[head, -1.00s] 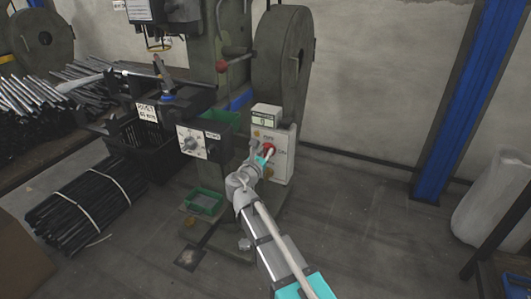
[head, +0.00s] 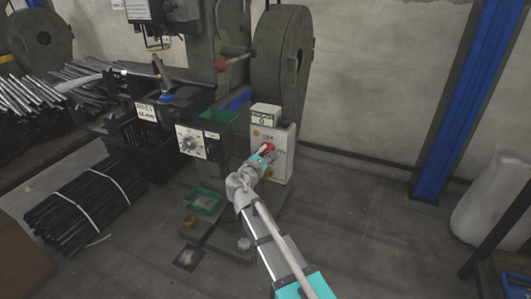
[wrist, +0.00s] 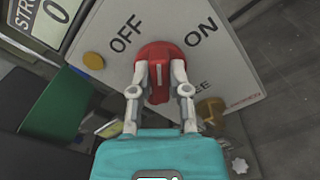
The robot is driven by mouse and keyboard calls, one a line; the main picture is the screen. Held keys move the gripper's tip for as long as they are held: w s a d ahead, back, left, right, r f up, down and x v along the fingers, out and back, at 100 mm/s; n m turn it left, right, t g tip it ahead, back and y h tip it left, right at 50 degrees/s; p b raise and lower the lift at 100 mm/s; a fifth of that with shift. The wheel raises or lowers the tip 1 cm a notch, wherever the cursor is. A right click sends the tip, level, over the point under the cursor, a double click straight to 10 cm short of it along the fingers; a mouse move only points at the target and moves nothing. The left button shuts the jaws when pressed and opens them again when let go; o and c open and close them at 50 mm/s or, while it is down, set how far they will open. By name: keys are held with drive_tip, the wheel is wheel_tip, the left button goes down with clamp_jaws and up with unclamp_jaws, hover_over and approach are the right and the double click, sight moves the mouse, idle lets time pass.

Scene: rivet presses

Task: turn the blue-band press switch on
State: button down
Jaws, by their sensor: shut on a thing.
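The red switch knob (wrist: 160,70) is on a white control panel (wrist: 105,40) marked OFF and ON. Its white pointer line stands between the two words, about midway. My gripper (wrist: 160,85) is shut on the knob, with a finger on each side. In the head view the white switch box (head: 284,170) stands at the foot of the green press, and my gripper (head: 265,153) reaches its red knob (head: 268,147). A blue band (head: 238,101) shows on the press column behind the box. The counter (head: 265,116) on top reads 0.
Green bins (head: 203,201) and black bar bundles (head: 88,203) lie to the left. A big flywheel (head: 283,60) stands behind. The floor to the right is clear up to the blue post (head: 465,100).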

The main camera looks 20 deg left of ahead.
drive_tip(key=m, duration=0.4)
drive_tip(key=shift+d+f+m, duration=0.1)
drive_tip(key=shift+d+m, duration=0.05)
drive_tip(key=shift+m, duration=0.15)
drive_tip(key=m, duration=0.5)
drive_tip(key=shift+f, duration=0.15)
drive_tip(key=shift+d, duration=0.1)
drive_tip(key=c, duration=0.6)
unclamp_jaws()
drive_tip(key=s+a, duration=0.1)
drive_tip(key=s, duration=1.1)
